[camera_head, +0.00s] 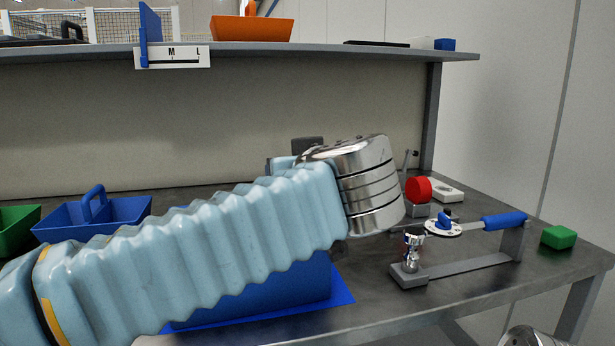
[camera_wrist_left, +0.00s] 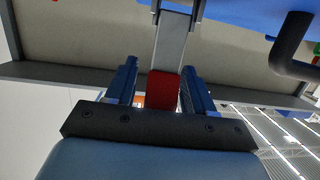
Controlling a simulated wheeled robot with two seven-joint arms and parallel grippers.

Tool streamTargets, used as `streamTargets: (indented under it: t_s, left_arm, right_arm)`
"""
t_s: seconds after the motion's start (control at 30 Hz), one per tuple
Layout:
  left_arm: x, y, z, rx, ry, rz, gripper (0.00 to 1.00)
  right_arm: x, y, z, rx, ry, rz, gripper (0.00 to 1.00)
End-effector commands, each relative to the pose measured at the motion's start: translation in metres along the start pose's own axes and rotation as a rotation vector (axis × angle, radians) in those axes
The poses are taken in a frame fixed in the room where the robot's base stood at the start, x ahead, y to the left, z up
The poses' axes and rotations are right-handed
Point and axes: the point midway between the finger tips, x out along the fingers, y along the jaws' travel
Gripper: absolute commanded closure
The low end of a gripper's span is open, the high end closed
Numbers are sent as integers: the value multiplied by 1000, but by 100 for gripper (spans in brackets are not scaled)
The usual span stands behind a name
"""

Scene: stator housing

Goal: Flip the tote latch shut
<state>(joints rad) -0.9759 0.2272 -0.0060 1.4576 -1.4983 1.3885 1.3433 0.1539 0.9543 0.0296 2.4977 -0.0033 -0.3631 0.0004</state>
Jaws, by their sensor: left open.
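In the head view my left arm crosses the middle, and its sleeve and wrist hide most of the blue tote (camera_head: 262,292) behind it. The gripper's fingers are hidden there. In the left wrist view my left gripper (camera_wrist_left: 159,68) is open, with one blue finger on each side. A grey bar with a red end (camera_wrist_left: 163,90), which looks like the latch lever, lies between the fingers. I cannot tell whether they touch it. A blue surface (camera_wrist_left: 240,14), perhaps the tote, shows at the top. My right gripper's fingers are not in view.
A fixture with a blue handle (camera_head: 503,220) stands on the bench's right, with a red round part (camera_head: 418,189) behind it and a green block (camera_head: 558,237) beside it. A blue bin (camera_head: 70,218) stands at left. A shelf (camera_head: 330,50) overhangs the back.

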Motion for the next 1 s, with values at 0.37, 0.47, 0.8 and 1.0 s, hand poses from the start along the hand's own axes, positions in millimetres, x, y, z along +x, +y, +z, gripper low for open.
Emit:
streamTargets:
  t_s: [0.37, 0.47, 0.8, 1.0]
  left_arm:
    - [-89, 1, 1, -1, 1, 5, 47]
    - [-102, 1, 0, 0, 1, 2, 47]
    - [-111, 0, 0, -1, 1, 1, 47]
    - [-111, 0, 0, -1, 1, 2, 47]
  right_arm:
    - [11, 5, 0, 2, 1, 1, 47]
    - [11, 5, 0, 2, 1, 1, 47]
    - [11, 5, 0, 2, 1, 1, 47]
    - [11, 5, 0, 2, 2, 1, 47]
